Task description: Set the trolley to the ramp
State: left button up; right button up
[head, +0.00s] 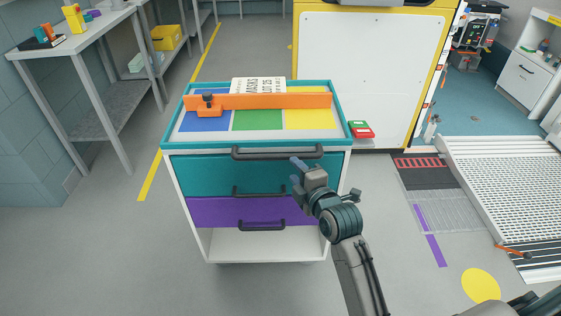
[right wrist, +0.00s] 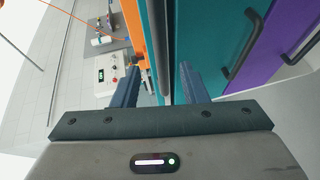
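The trolley (head: 256,246) stands in the middle of the head view, with teal and purple drawers, dark bar handles and an open lower bay. Its top handle (head: 278,154) runs along the front edge. My right gripper (head: 298,174) is at the trolley's front, just below the right part of this handle. In the right wrist view its fingers (right wrist: 158,88) are apart, and the dark handle bar (right wrist: 157,45) appears in line with the gap. I cannot tell if they touch. The ramp (head: 500,185), a pale perforated plate, lies at the right. My left gripper is not in view.
An orange bar (head: 262,101) lies across the trolley's top over coloured panels. A workbench (head: 75,42) stands at the left. A yellow-edged white panel (head: 370,70) is behind the trolley. Floor between trolley and ramp bears purple strips (head: 436,250) and a yellow disc (head: 481,284).

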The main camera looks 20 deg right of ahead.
aim_at(284, 158)
jog(key=x, duration=0.8)
jog(key=shift+w, duration=0.25)
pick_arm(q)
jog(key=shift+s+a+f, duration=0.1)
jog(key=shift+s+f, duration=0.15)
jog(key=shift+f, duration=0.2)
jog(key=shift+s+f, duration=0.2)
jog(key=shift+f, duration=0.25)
pick_arm(e)
jog(key=shift+w+f, duration=0.15)
jog(key=shift+w, duration=0.15)
grip_shut()
